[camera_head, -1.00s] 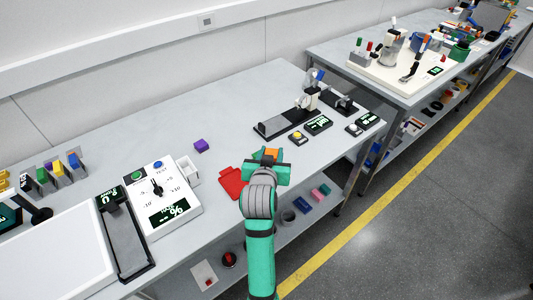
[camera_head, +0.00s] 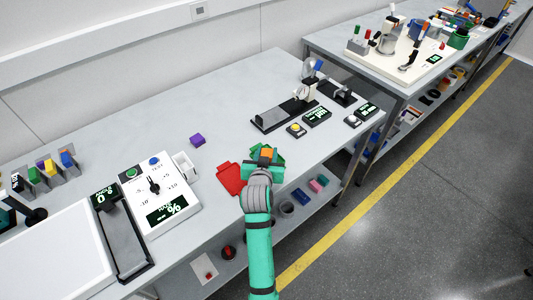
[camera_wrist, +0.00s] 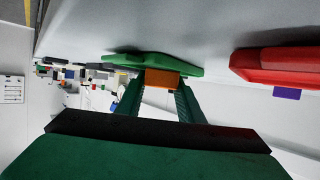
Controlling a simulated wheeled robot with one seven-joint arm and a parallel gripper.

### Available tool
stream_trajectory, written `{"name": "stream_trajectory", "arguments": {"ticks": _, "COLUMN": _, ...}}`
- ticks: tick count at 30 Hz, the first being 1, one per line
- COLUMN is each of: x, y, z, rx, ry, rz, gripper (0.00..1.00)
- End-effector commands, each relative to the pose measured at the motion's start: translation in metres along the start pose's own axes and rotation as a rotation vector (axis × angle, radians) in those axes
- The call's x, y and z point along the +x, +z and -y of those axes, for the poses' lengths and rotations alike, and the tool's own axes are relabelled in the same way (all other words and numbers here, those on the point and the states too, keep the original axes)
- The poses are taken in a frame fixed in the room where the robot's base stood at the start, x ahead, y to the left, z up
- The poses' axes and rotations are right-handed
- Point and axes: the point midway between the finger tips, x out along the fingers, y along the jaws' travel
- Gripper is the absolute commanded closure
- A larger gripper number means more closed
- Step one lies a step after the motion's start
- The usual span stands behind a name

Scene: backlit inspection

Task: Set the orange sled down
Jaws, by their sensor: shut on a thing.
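The orange sled (camera_head: 267,153) is a small orange block at the end of my arm, near the front edge of the bench. In the wrist view the orange sled (camera_wrist: 162,79) sits between the two fingers. My gripper (camera_head: 264,161) is shut on it, and the fingers also show in the wrist view (camera_wrist: 158,98). A flat green piece (camera_wrist: 150,63) lies just beyond the sled; it shows partly behind my gripper in the head view (camera_head: 279,153). I cannot tell whether the sled touches the green piece or the bench.
A flat red piece (camera_head: 230,179) lies to the left of my gripper. A black rail fixture (camera_head: 284,115) and small displays lie behind. Bare bench (camera_head: 222,112) shows at the back.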

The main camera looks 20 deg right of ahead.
Motion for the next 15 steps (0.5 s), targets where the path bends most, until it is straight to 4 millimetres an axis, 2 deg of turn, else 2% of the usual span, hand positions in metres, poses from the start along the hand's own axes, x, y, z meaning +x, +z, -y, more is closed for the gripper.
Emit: {"name": "stream_trajectory", "arguments": {"ticks": 15, "x": 0.005, "y": 0.02, "z": 0.0, "rx": -0.001, "ry": 0.001, "rz": 0.022, "gripper": 0.89}}
